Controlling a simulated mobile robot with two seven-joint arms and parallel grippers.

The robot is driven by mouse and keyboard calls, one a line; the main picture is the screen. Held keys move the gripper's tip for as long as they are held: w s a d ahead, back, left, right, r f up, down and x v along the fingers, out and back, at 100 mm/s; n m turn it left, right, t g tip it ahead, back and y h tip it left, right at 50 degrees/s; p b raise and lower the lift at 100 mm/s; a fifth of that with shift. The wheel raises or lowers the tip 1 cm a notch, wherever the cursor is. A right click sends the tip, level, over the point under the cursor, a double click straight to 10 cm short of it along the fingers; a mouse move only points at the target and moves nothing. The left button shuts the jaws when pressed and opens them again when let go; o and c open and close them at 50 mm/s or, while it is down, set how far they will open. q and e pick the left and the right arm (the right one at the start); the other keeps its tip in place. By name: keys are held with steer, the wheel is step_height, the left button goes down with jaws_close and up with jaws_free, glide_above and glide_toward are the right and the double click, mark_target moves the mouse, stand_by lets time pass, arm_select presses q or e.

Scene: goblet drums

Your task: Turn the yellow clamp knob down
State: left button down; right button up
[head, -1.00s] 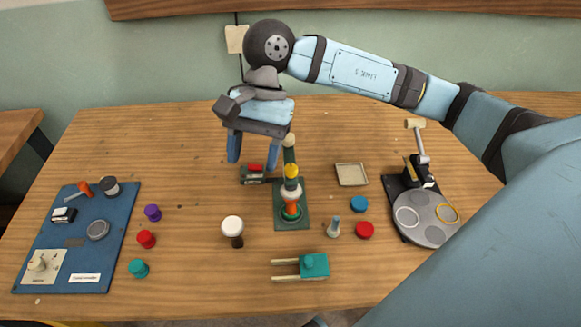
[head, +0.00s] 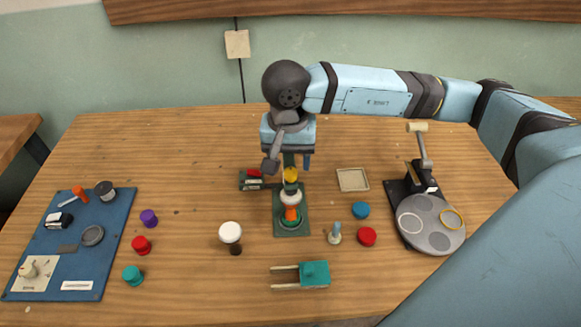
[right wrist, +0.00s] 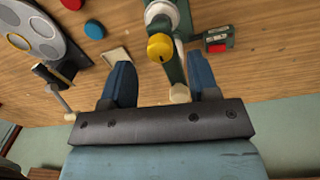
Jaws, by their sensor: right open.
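The yellow clamp knob (head: 291,174) sits at the top of a green clamp stand (head: 279,222) in the middle of the table. Under the knob, a white and orange goblet drum (head: 291,206) stands upright in the stand. In the right wrist view the yellow knob (right wrist: 160,47) shows beyond my fingers, between their lines. My right gripper (head: 290,161) is open just behind and above the knob; its blue fingers (right wrist: 162,85) are apart with nothing between them that I can see holding. The arm partly hides the clamp's upper post. My left gripper is not in view.
A tool with a red top (head: 254,174) lies left of the clamp. A cream tray (head: 352,179) and a black press with a grey disc (head: 438,241) stand to the right. A white-topped item (head: 230,232) and a teal block (head: 315,273) are in front. A blue board (head: 115,238) lies left.

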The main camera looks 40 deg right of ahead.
mark_target(291, 170)
steer(key=shift+f, duration=1.55)
steer(key=shift+c, duration=0.2)
steer(key=c, duration=0.9)
